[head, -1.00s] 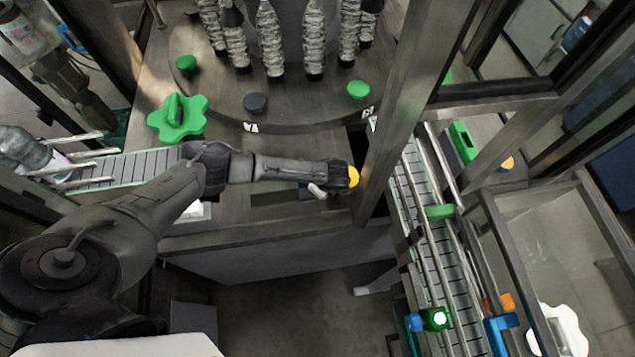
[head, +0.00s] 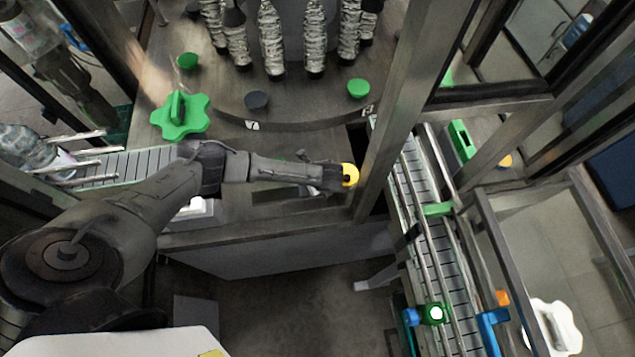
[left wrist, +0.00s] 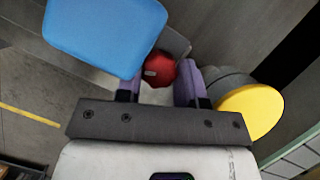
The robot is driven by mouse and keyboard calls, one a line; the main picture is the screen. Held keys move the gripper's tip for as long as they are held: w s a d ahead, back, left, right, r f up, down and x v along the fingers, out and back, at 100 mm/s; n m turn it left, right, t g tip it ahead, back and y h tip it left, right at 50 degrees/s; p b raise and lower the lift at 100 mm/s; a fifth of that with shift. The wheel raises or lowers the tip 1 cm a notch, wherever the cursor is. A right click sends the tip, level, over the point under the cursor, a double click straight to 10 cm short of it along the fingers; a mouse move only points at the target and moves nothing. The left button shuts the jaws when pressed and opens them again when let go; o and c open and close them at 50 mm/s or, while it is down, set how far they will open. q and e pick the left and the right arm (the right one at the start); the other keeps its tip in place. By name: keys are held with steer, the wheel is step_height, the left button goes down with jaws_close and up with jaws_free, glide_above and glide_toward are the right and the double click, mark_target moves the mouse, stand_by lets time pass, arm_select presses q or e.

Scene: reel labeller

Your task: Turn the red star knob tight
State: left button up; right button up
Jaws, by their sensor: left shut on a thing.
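The red star knob (left wrist: 159,69) shows in the left wrist view, small and dark red, between the two purple fingers of my left gripper (left wrist: 161,84). The fingers are shut on it, one at each side, and hide part of its rim. In the head view my left gripper (head: 328,178) is at the machine's front edge, beside the post, and the red knob is hidden there. My right gripper is in neither view.
A yellow-capped round part (left wrist: 252,110) is close right of the fingers; its yellow top (head: 350,175) also shows in the head view. A blue block (left wrist: 105,35) is close at left. A metal post (head: 395,100) and a conveyor (head: 435,240) stand to the right.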

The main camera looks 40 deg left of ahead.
arm_select(q)
steer(key=o, duration=0.9)
steer(key=shift+b+v, duration=1)
steer(key=shift+v, duration=5.9)
